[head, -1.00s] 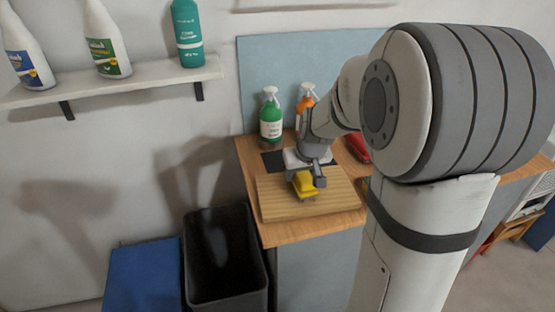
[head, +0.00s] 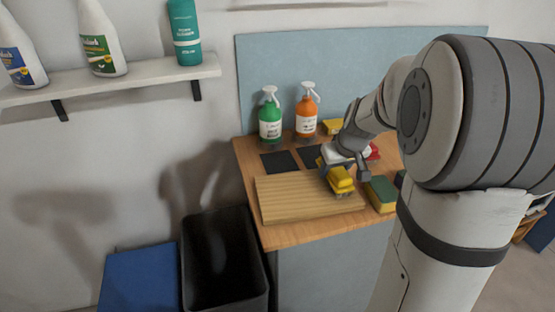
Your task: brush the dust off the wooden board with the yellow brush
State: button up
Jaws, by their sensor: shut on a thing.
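The wooden board (head: 300,201) lies on the front of the counter in the head view. The yellow brush (head: 341,180) is in my gripper (head: 345,171), over the right end of the board. My gripper is shut on the brush. The bristles seem to be at or just above the board, and I cannot tell whether they touch. Dust on the board is too small to tell.
A green spray bottle (head: 270,119) and an orange one (head: 306,115) stand behind two dark pads. A green and yellow sponge (head: 381,194) lies right of the board. A black bin (head: 224,262) stands left of the counter.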

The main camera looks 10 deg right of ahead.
jog(key=shift+d, duration=0.4)
jog(key=shift+a+r+p, duration=0.1)
jog(key=shift+r+p, duration=2.3)
jog(key=shift+r, duration=1.65)
jog(key=shift+s+f, duration=0.1)
jog(key=shift+s, duration=0.05)
